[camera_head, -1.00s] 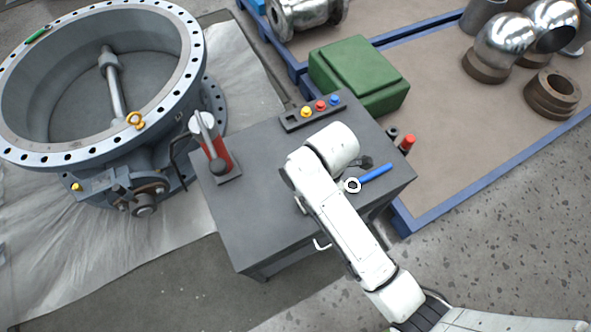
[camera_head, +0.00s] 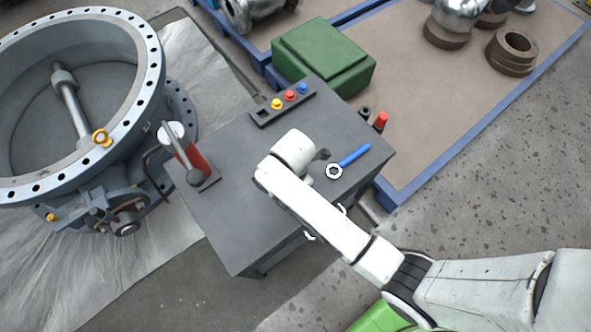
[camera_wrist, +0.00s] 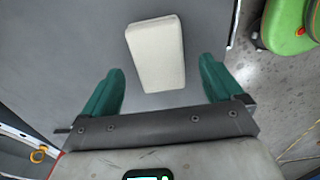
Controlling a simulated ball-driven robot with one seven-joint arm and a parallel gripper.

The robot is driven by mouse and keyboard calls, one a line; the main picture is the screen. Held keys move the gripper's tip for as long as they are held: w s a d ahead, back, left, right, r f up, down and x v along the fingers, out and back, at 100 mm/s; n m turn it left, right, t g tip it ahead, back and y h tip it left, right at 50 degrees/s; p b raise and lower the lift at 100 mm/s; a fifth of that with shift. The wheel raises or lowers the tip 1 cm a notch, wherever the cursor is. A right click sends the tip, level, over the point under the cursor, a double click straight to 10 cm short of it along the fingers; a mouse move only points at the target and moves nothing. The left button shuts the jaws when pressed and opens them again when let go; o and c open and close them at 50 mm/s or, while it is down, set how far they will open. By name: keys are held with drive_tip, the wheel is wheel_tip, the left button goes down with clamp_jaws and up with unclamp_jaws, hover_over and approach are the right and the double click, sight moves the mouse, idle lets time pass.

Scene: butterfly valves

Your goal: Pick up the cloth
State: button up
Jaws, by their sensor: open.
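In the wrist view a pale cream, rectangular, folded-looking piece, which I take for the cloth (camera_wrist: 156,53), lies on a flat grey surface. My gripper (camera_wrist: 162,86) is open, with one green finger at each side of the picture. The near end of the cloth lies between the fingertips, with a gap on both sides, and the rest extends beyond them. I cannot tell how high the fingers are above the surface. In the head view my arm is over the grey workbench (camera_head: 230,222) and hides the gripper and the cloth.
A large valve (camera_head: 147,95) stands left of the bench. A green box (camera_head: 323,58) is behind it.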

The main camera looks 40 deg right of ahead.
drive_tip(key=shift+f, duration=0.8)
drive_tip(key=shift+c, duration=0.2)
drive_tip(key=c, duration=1.1)
